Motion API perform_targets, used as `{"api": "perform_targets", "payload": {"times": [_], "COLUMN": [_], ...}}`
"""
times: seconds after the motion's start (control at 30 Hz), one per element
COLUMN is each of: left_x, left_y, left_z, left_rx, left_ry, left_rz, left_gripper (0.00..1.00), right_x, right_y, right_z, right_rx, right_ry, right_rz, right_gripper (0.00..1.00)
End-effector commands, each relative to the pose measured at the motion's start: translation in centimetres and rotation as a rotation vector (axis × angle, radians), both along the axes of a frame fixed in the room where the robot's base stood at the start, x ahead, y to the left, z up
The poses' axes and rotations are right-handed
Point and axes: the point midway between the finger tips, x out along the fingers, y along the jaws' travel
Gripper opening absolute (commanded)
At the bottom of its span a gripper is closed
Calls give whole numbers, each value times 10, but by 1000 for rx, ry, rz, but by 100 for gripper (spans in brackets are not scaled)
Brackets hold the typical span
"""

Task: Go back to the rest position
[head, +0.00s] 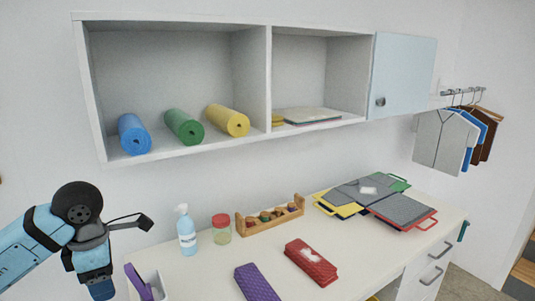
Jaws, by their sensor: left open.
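My left arm comes in from the left, and my left gripper (128,223) is at the lower left, in front of the white wall and above the counter's left end. Its dark finger reaches out to the right and is spread open, with nothing held. The other finger is hard to make out. My right gripper is not in view.
A wall cabinet (180,65) holds rolled mats. Clothes (444,140) hang at right.

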Motion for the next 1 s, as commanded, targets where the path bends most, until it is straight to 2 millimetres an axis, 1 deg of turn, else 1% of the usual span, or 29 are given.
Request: {"api": "perform_targets", "payload": {"times": [0.03, 0.13, 0.23, 0.33, 0.43, 0.47, 0.5, 0.57, 0.6, 0.67, 0.73, 0.77, 0.8, 0.83, 0.87, 0.93, 0.97, 1.0], "left_x": [-4, -12, -23, -37, -53, -58, -63, -69, -70, -69, -64, -60, -55, -50, -46, -35, -32, -28], "left_y": [-16, -54, -92, -132, -171, -182, -195, -209, -214, -216, -209, -204, -195, -187, -179, -155, -145, -131], "left_z": [-8, -18, -23, -20, -6, 0, 10, 29, 41, 58, 74, 79, 83, 84, 84, 75, 68, 56], "left_rx": [-73, -257, -456, -687, -967, -1061, -1191, -1389, -1517, -1699, -1897, -1974, -2071, -2138, -2200, -2318, -2358, -2397], "left_ry": [4, 6, 14, 32, 64, 78, 96, 127, 148, 183, 224, 241, 266, 283, 302, 341, 356, 375], "left_rz": [-22, -57, -74, -72, -31, -7, 34, 116, 183, 303, 473, 555, 674, 771, 873, 1132, 1252, 1420], "left_gripper": [57, 57, 57, 57, 57, 57, 57, 57, 57, 57, 57, 57, 57, 57, 57, 57, 57, 57], "right_x": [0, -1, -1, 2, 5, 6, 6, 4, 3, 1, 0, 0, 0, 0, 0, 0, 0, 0], "right_y": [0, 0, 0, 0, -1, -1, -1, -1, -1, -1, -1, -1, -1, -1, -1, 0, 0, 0], "right_z": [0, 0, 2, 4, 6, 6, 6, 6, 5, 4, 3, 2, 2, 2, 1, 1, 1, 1], "right_rx": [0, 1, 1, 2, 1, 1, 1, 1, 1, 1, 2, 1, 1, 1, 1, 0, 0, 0], "right_ry": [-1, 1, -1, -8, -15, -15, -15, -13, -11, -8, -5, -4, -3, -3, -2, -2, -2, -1], "right_rz": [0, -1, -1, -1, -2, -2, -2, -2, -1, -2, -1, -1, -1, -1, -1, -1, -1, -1], "right_gripper": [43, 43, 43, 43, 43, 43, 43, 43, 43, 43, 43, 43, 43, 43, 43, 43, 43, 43]}}
